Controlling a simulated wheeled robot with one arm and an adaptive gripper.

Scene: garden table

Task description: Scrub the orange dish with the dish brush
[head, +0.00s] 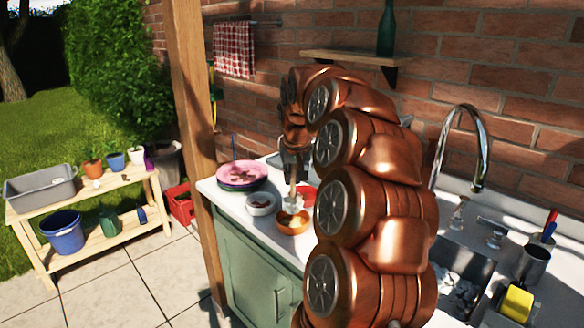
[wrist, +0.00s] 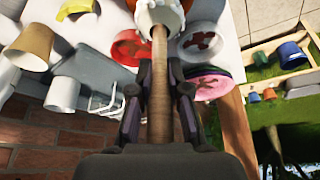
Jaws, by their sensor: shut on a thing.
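The orange dish (head: 292,224) is a small round bowl on the white counter, near its front edge. My gripper (head: 291,168) is above it, shut on the dish brush (head: 293,187), which hangs upright with its white head down at the dish. In the wrist view my gripper (wrist: 160,100) clasps the brush's wooden handle (wrist: 160,75), and the white head covers most of the orange dish (wrist: 129,4). I cannot tell whether the bristles touch the dish. The dish's inside is largely hidden by the brush head.
A white bowl with red stains (head: 260,204) stands close left of the dish, and stacked pink and green plates (head: 242,174) lie behind. A red bowl (wrist: 131,46) is also close by. The faucet (head: 480,150) and sink (head: 462,270) are at right.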

